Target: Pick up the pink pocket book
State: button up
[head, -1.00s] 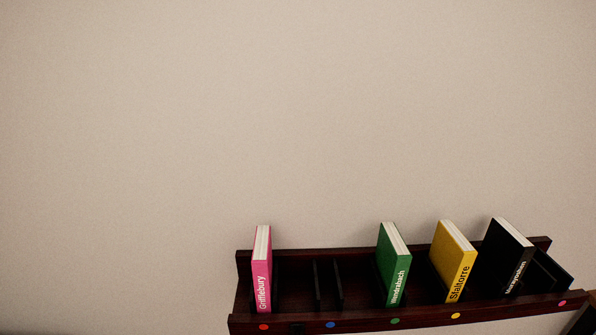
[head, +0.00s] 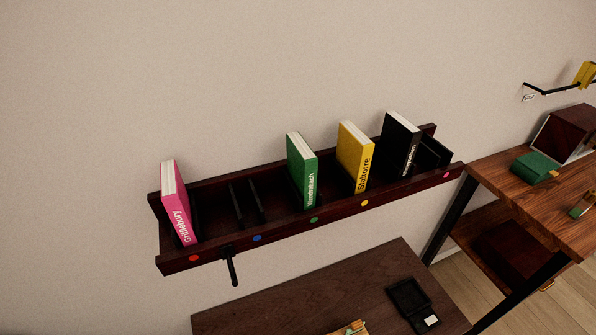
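The pink pocket book (head: 176,204) stands upright at the left end of a dark wooden wall rack (head: 285,222). Its spine with white lettering faces out, and a red dot marks the rack's front edge just below it. An empty slot with thin black dividers is to its right. My gripper is not in the head view, so its state does not show.
Green (head: 303,172), yellow (head: 355,158) and black (head: 400,145) books stand farther right in the rack. A black lever (head: 231,267) hangs under it. A dark table (head: 300,295) is below, with a black tray (head: 412,305). A wooden shelf unit (head: 560,215) stands at right.

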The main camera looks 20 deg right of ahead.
aim_at(174, 196)
jog(key=k+j, duration=0.1)
jog(key=j, duration=0.3)
jog(key=k+j, duration=0.1)
jog(key=j, duration=0.35)
jog(key=k+j, duration=0.1)
jog(key=j, duration=0.3)
